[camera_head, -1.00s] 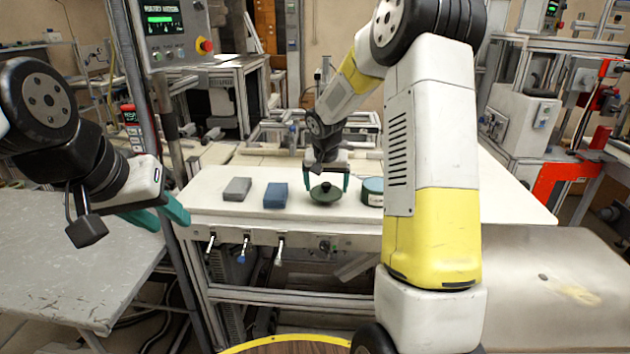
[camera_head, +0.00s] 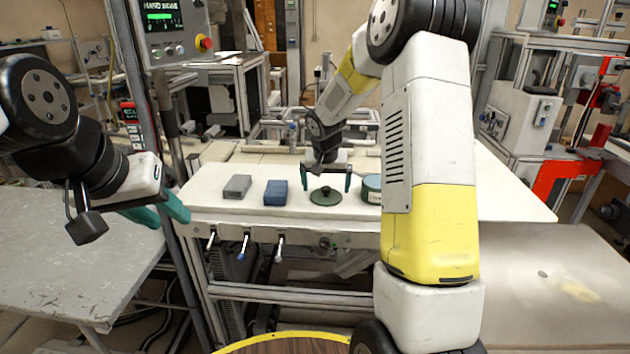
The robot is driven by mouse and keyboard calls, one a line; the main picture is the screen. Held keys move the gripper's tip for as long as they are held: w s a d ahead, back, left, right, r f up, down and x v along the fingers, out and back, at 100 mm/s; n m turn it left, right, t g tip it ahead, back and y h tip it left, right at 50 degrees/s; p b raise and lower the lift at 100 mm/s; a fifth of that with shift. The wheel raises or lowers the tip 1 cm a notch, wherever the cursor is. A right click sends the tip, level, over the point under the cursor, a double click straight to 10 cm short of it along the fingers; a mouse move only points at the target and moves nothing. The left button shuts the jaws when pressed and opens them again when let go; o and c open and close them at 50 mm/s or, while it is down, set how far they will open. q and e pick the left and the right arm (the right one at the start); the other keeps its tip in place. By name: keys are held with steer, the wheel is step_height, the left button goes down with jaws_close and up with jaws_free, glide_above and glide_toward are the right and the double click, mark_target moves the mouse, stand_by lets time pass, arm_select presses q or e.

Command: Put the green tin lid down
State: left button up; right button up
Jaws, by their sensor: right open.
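The green tin lid (camera_head: 326,198) is a dark green disc with a small dark knob. It lies flat on the white worktable (camera_head: 460,200). My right gripper (camera_head: 326,188) is open above the lid, its two green fingers apart on either side of the knob. The green tin (camera_head: 371,187) stands just right of the lid, partly hidden by my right arm. My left gripper (camera_head: 168,213) is off to the left, away from the lid, with its green fingers seen side-on; whether they are open is unclear.
A grey block (camera_head: 237,187) and a blue block (camera_head: 276,193) sit on the worktable left of the lid. Levers hang below the table's front edge. The right part of the tabletop is clear. A grey table (camera_head: 60,250) stands at the left.

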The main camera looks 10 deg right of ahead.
steer(key=shift+r, duration=0.45)
steer(key=v, duration=1.1)
steer(key=s+r+n+y, duration=0.1)
steer(key=s+r, duration=0.6)
steer(key=s, duration=0.6)
steer(key=s+a+n+t+y, duration=0.2)
steer(key=s+a, duration=0.1)
steer(key=s, duration=1.3)
steer(key=shift+a+f+n, duration=0.35)
steer(key=shift+n, duration=0.05)
steer(key=shift+s, duration=0.15)
